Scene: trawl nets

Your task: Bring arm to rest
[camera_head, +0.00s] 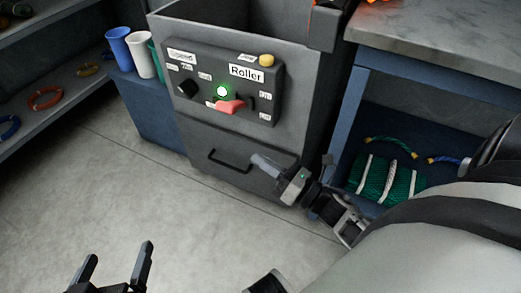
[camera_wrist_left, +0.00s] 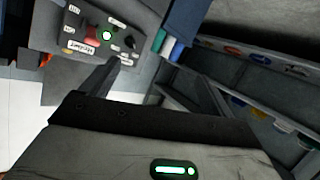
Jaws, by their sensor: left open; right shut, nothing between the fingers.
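My left gripper (camera_head: 118,258) shows at the bottom left of the head view, its two fingers spread apart over the bare floor with nothing between them. In the left wrist view (camera_wrist_left: 155,72) the fingers also stand apart and empty. My right arm comes in from the right of the head view. Its gripper (camera_head: 262,163) is shut and empty, in front of the lower part of the grey roller machine (camera_head: 215,135), close to the drawer handle (camera_head: 228,166). I cannot tell whether it touches the machine.
The control panel (camera_head: 190,62) has a lit green button (camera_head: 222,91), a red lever (camera_head: 230,106) and a yellow knob (camera_head: 267,60). A workbench (camera_head: 440,35) stands right, with a green net bundle (camera_head: 385,181) beneath. Shelves with rings stand left. The floor (camera_head: 130,190) is clear.

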